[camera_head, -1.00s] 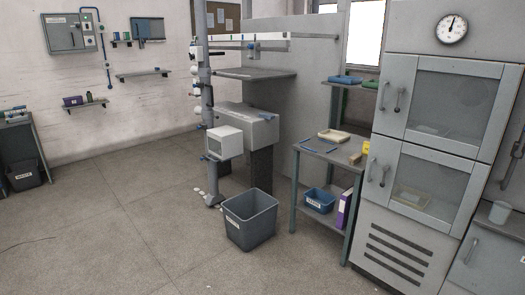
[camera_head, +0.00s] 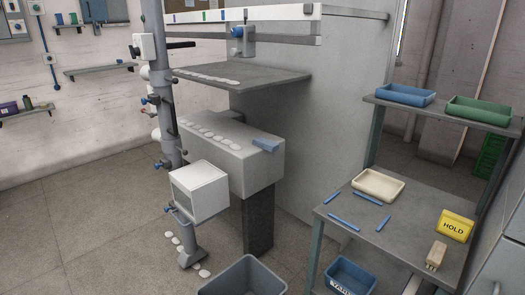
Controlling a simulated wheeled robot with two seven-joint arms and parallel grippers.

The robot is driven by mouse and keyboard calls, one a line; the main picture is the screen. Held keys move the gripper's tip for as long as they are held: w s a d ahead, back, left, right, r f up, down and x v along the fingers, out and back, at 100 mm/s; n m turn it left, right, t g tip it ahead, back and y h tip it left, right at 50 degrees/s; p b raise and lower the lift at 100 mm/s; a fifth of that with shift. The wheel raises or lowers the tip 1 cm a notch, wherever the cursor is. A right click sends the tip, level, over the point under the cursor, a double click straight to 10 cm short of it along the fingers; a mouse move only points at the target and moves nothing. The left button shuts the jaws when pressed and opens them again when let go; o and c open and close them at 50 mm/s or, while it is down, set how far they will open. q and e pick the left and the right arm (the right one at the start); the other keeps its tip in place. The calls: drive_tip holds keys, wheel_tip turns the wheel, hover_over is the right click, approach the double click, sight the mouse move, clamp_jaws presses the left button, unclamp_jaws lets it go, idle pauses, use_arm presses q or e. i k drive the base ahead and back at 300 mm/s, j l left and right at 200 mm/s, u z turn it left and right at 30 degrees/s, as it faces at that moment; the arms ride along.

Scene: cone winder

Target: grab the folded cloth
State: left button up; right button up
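A small flat blue piece, which looks like the folded cloth (camera_head: 266,145), lies on top of the grey machine housing (camera_head: 232,162) near its right end. It is too small to make out its folds. Several pale discs lie in a row on the same top, to its left. A grey shelf plate stands above and behind the housing. Neither of my grippers is in view.
A grey bin (camera_head: 245,277) stands on the floor in front of the machine. At right, a workbench (camera_head: 336,208) holds a cream tray (camera_head: 378,185), blue sticks, a yellow HOLD sign (camera_head: 455,225) and a wooden block. A vertical post (camera_head: 168,110) stands left of the housing.

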sight(268, 145)
drive_tip(key=i+u, duration=0.1)
drive_tip(key=u, duration=0.2)
drive_tip(key=i+u, duration=0.15)
drive_tip(key=u, duration=0.2)
drive_tip(key=i+l+u, duration=0.15)
drive_tip(key=l+u, duration=0.15)
drive_tip(key=i+l+u, duration=0.15)
drive_tip(key=l+u, duration=0.15)
drive_tip(key=i+l+u, duration=0.1)
drive_tip(key=l+u, duration=0.25)
drive_tip(key=i+l, duration=0.1)
drive_tip(key=l, duration=0.45)
drive_tip(key=i+l+u, duration=0.1)
drive_tip(key=l, duration=0.45)
